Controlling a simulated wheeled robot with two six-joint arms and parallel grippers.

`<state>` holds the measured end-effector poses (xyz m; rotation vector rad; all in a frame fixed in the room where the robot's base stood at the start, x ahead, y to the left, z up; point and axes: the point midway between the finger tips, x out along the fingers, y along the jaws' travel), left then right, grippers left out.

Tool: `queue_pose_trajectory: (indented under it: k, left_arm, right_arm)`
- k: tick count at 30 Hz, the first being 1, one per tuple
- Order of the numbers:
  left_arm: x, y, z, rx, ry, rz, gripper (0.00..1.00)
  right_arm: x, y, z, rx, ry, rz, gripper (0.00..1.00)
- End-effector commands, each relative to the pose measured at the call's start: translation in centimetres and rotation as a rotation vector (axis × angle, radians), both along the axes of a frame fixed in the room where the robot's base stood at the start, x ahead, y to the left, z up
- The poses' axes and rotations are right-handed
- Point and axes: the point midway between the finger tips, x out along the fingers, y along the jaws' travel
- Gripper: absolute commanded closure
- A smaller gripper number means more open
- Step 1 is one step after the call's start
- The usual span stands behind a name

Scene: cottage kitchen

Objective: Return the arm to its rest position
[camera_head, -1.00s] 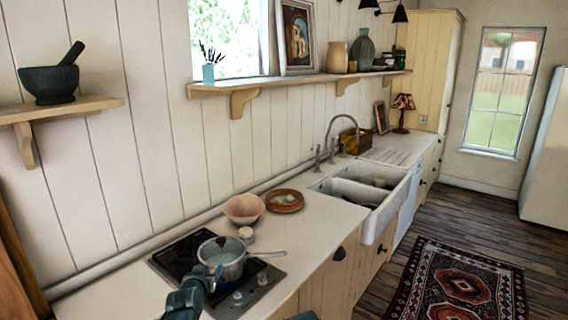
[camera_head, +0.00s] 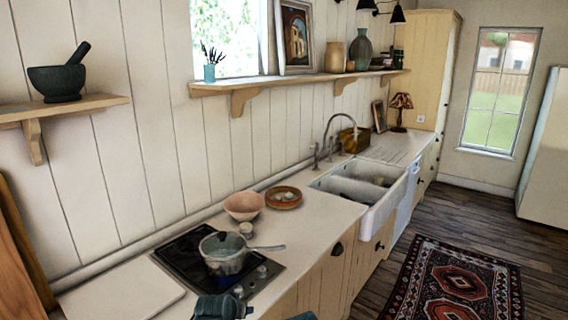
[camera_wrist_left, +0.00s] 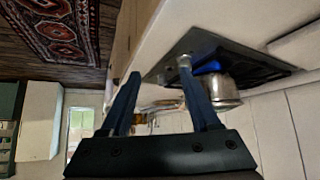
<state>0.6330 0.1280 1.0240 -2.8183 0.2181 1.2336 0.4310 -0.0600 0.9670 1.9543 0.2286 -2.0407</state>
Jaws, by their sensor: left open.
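In the wrist view my left gripper (camera_wrist_left: 159,70) is open, its two dark blue fingers apart with nothing between them. In the head view only a dark teal part of my left arm (camera_head: 220,307) shows at the bottom edge, in front of the hob (camera_head: 178,258). A steel saucepan (camera_head: 226,262) with a long handle stands on the hob, apart from the arm. The saucepan also shows in the wrist view (camera_wrist_left: 224,88), beyond the right finger. A small blue part of my body shows at the bottom edge. My right gripper is not in view.
The white sink (camera_head: 378,207) is further right. A pale board (camera_head: 122,293) lies left of the hob. A patterned rug (camera_head: 455,285) covers the floor at right.

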Motion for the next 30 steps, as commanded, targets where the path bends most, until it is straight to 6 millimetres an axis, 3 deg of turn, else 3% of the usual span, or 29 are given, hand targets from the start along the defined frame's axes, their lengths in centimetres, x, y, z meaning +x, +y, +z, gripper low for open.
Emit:
queue_pose_trajectory:
  k: [6,12,15,20,30]
  left_arm:
    - [-8.7,-5.2,-4.2,0.091,0.346,-0.101,0.38]
    - [-16.8,-6.7,-5.7,0.219,0.636,-0.136,0.38]
    - [-19.0,-6.8,-5.8,0.26,0.714,-0.137,0.38]
    - [-20.3,-6.8,-5.7,0.286,0.76,-0.134,0.38]
    - [-20.3,-6.8,-5.7,0.286,0.76,-0.134,0.38]
  right_arm:
    - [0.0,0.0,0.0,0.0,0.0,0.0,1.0]
    - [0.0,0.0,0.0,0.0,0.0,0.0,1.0]
    - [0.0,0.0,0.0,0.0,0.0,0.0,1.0]
    - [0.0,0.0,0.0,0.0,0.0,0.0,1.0]
    - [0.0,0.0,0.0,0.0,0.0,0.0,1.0]
